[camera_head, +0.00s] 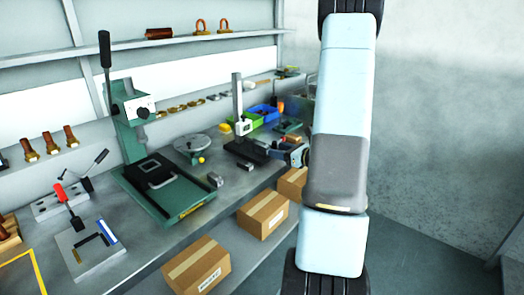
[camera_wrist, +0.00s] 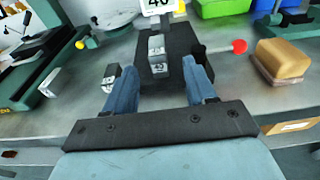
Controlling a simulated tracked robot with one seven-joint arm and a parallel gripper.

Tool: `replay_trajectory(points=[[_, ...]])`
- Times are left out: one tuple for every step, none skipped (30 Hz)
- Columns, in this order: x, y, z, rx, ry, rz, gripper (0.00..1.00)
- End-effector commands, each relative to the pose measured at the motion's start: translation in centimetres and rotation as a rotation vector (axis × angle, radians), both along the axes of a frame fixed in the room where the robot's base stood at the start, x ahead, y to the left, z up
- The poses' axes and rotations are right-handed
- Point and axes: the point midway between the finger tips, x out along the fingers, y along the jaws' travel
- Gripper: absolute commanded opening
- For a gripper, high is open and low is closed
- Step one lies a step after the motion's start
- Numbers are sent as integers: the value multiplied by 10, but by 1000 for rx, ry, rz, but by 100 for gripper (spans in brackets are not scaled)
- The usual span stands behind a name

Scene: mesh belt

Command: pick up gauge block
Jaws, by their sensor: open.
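Several small grey blocks show in the wrist view, and I cannot tell for sure which is the gauge block. One upright grey block (camera_wrist: 156,52) with dark marks stands on a black base (camera_wrist: 178,82), between and beyond my fingertips. My gripper (camera_wrist: 159,66) is open with nothing held; its two blue fingers lie to either side of that block. A second marked block (camera_wrist: 110,76) is beside the left finger and partly hidden by it. A pale block (camera_wrist: 50,82) lies farther left. The head view shows two small blocks (camera_head: 215,180) (camera_head: 246,166) on the bench.
A height gauge (camera_head: 240,105) rises at the black base. A red-tipped rod (camera_wrist: 239,46) and a tan block (camera_wrist: 281,58) are at right. A green press (camera_head: 165,190) stands at left. Green (camera_wrist: 222,8) and blue bins are behind. Cardboard boxes (camera_head: 262,213) sit below.

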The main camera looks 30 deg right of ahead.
Motion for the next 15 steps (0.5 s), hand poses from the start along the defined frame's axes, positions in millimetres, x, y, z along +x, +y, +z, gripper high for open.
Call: replay_trajectory(points=[[8, 5, -1, 0, -1, 5, 56], [12, 6, -2, 0, -1, 3, 56], [17, 7, -3, 0, -1, 3, 56], [20, 9, -3, -1, 0, 3, 56], [23, 10, -4, -1, 0, 3, 56], [26, 11, -4, -1, 0, 2, 56], [28, 11, -5, -1, 0, 2, 56], [30, 12, -5, -1, 0, 2, 56], [31, 13, -5, -1, 0, 2, 56], [32, 13, -5, -1, 0, 2, 56], [32, 13, -5, -1, 0, 2, 56], [34, 14, -6, -1, 0, 2, 56], [35, 15, -6, -1, 0, 2, 56], [36, 15, -6, -1, 0, 3, 56], [39, 17, -7, 0, 0, 3, 56]])
